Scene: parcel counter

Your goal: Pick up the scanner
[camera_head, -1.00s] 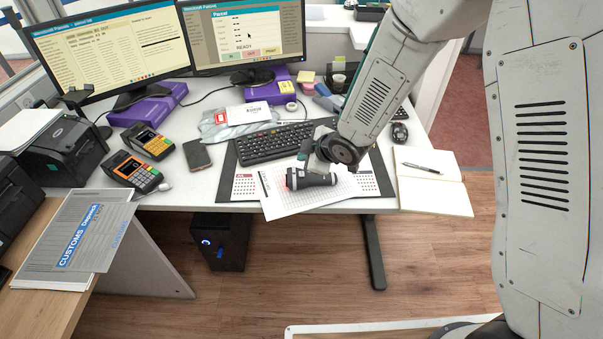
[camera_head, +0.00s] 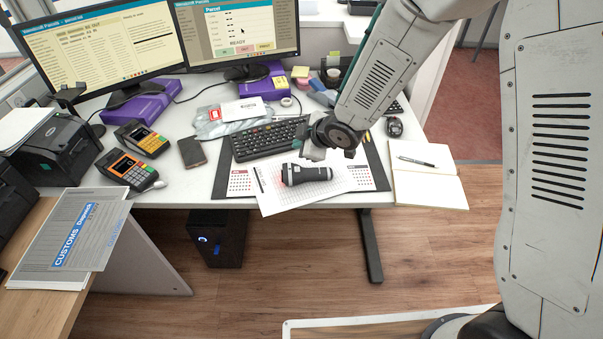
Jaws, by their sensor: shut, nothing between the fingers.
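The scanner (camera_head: 306,174) is a dark, short cylinder-like handheld device with a grey band. It lies on a white gridded sheet (camera_head: 275,203) near the front edge of the desk, with a faint red glow at its left end. My gripper (camera_head: 311,151) is above and just behind the scanner, over the front of the keyboard. It is shut and empty, and appears apart from the scanner. The wrist hides part of the keyboard's right end.
The keyboard (camera_head: 266,138) lies behind the scanner on a dark desk mat (camera_head: 222,172). An open notebook (camera_head: 430,182) with a pen and a mouse (camera_head: 394,127) are to the right. Card terminals (camera_head: 127,168), a phone (camera_head: 192,152) and monitors (camera_head: 105,47) stand left and behind.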

